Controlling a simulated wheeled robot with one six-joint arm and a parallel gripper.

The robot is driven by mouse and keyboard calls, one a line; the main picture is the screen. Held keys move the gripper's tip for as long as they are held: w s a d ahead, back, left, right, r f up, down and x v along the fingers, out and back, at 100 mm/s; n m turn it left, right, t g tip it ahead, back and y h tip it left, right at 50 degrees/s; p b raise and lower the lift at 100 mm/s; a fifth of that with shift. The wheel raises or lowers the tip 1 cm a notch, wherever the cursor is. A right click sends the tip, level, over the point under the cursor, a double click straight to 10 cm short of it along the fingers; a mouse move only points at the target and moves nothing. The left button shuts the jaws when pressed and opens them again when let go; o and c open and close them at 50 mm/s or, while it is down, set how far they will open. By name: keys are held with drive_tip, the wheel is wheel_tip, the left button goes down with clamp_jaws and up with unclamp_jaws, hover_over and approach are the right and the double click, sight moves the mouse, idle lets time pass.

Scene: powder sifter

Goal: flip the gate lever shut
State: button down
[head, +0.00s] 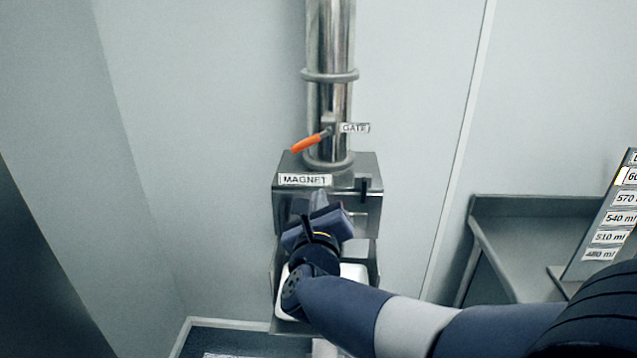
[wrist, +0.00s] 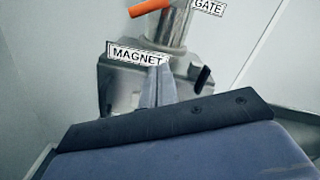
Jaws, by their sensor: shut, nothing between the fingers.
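The gate lever (head: 308,143) has an orange handle on the steel pipe (head: 331,100), beside the GATE label (head: 355,128). It points left and slightly down from its pivot. The lever also shows at the top of the wrist view (wrist: 150,8), cut by the frame edge. My gripper (head: 317,197) is in front of the steel magnet box (head: 352,199), below the lever and apart from it. In the wrist view its fingers (wrist: 157,72) are together, with nothing between them, pointing up toward the MAGNET label (wrist: 137,56).
The magnet box carries a MAGNET label and a black handle (head: 363,189). A white container (head: 352,272) sits below it, partly behind my arm. A steel table (head: 530,208) and a board of millilitre labels (head: 615,217) are at right. The wall left of the pipe is clear.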

sight(301, 148)
drive_tip(key=w+a+r+p, duration=0.1)
drive_tip(key=w+r+p, duration=0.1)
drive_tip(key=w, duration=0.3)
drive_tip(key=w+a+r+p, duration=0.1)
drive_tip(key=w+p, duration=0.2)
drive_tip(key=w, duration=0.2)
drive_tip(key=shift+r+p, duration=0.35)
drive_tip(key=shift+r, duration=0.05)
drive_tip(key=shift+f+b, duration=0.15)
drive_tip(key=shift+b, duration=0.55)
drive_tip(key=shift+a+m, duration=0.1)
drive_tip(key=shift+m, duration=0.2)
drive_tip(key=shift+a+r+m+b, duration=0.3)
drive_tip(key=shift+m+b, duration=0.5)
drive_tip(key=shift+b, duration=1.25)
drive_tip(key=shift+a+r+m+b, duration=0.3)
drive_tip(key=shift+r+m+b, duration=0.25)
drive_tip(key=shift+m+b, duration=0.8)
drive_tip(key=shift+a+r+m+b, duration=0.25)
drive_tip(key=shift+r+m+b, duration=0.45)
drive_tip(key=shift+b, duration=1.05)
drive_tip(key=shift+f+m, duration=0.15)
drive_tip(key=shift+m, duration=0.1)
